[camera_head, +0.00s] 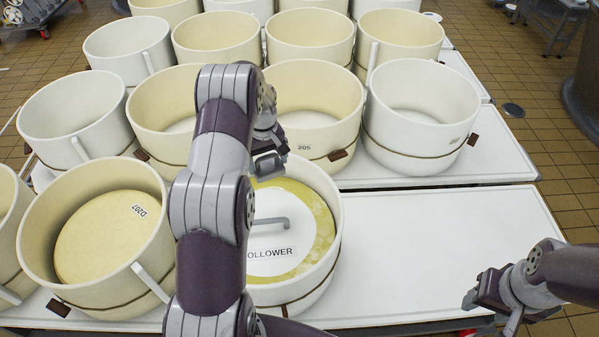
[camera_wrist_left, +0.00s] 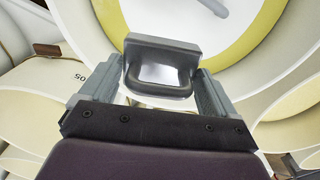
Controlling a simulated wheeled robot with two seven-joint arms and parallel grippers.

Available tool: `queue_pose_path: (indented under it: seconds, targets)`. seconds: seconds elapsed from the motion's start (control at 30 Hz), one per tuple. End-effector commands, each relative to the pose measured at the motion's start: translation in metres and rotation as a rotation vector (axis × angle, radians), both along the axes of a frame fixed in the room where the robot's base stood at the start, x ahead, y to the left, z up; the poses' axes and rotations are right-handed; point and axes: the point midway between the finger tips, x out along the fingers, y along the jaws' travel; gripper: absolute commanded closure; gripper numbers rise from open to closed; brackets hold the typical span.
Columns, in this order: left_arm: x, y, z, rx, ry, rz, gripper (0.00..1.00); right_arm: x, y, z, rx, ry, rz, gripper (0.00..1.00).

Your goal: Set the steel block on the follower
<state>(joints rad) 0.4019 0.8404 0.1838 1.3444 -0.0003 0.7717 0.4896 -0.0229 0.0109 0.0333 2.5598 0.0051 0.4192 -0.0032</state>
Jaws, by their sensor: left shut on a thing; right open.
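The follower (camera_head: 300,237) is a white disc with a grey bar handle and a FOLLOWER label. It lies on yellow cheese inside a cream vat (camera_head: 327,262) at centre front; my left arm hides its left part. My left gripper (camera_head: 268,148) is shut on the steel block (camera_head: 268,168), over the vat's far rim. In the left wrist view the steel block (camera_wrist_left: 163,45) is grey with a looped handle between the fingers, and the follower (camera_wrist_left: 150,15) shows beyond it. My right gripper (camera_head: 487,303) is open and empty at lower right.
A vat with a yellow cheese (camera_head: 105,235) marked D207 stands left of the follower's vat. Several empty cream vats stand behind, one marked 205 (camera_head: 320,125). The white table top (camera_head: 440,245) is clear to the right.

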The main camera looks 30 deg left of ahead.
Motion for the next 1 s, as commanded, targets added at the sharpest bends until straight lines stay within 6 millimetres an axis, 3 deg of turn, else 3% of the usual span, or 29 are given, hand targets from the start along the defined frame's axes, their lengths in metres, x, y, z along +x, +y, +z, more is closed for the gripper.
queue_pose_path:
  seconds: [0.1,0.27,0.57,1.0]
  targets:
    - [0.0,0.028,0.006,0.002,-0.004,0.111,0.95,0.0,0.0,0.01,0.0,0.0,0.0,0.47]
    - [-0.001,0.045,0.005,0.001,-0.003,0.184,0.95,0.0,0.0,0.012,0.0,0.0,0.0,0.47]
    - [-0.001,0.047,-0.009,0.002,-0.004,0.194,0.95,0.0,0.0,0.0,0.0,0.0,0.0,0.47]
    - [-0.001,0.047,-0.057,0.002,-0.004,0.192,0.95,0.0,0.0,-0.032,0.0,0.0,0.0,0.47]
